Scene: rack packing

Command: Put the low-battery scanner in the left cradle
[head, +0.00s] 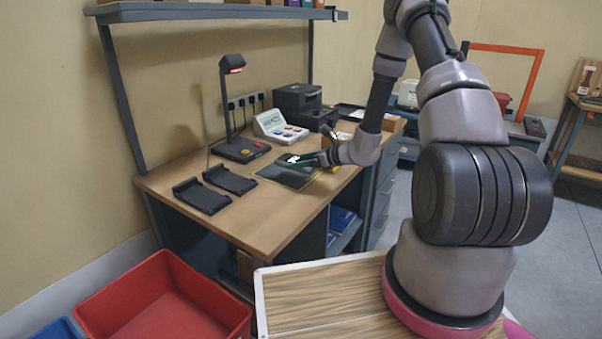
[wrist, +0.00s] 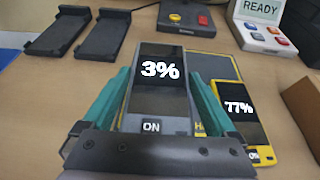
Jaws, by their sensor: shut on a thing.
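The low-battery scanner (wrist: 158,92) is dark with a grey lower end and reads 3% in the wrist view. My gripper (wrist: 161,98) is shut on it, one teal finger along each side. In the head view my gripper (head: 300,159) is over the dark mat on the desk; I cannot tell how far the scanner is above the mat. The left cradle (head: 202,196) is empty, a black tray on the desk left of the mat. It also shows at the upper left of the wrist view (wrist: 62,33).
A yellow scanner (wrist: 240,112) reading 77% lies just right of my gripper. The right cradle (head: 231,180) is empty, beside the left one. A lamp with a black base (head: 241,150) and a white READY console (head: 279,127) stand behind. Bare desk lies around the cradles.

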